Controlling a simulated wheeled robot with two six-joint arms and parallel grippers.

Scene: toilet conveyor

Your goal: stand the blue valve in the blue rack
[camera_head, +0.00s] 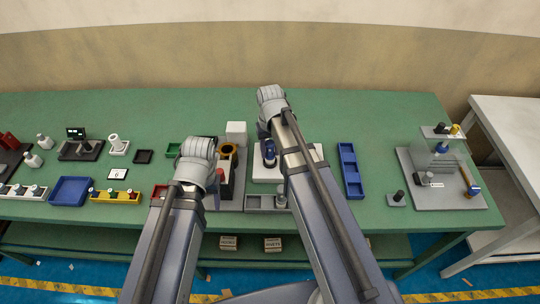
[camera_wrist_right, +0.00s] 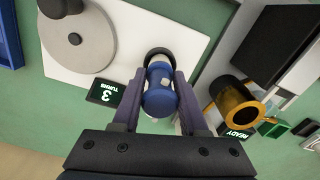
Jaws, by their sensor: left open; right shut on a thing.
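The blue valve (camera_wrist_right: 160,95) is a blue body with a pale band, standing near a dark ring on a white plate. The blue rack (camera_head: 350,170) is a long tray with several compartments to the right of the white plate. A blue edge (camera_wrist_right: 8,40) shows at the left of the right wrist view. My left gripper (camera_head: 207,185) is over the bench left of the valve, its fingers mostly hidden; it is open.
An orange ring part (camera_wrist_right: 236,102) is on the other side. A grey compartment tray (camera_head: 260,203) lies in front. Green bench separates plate and rack.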

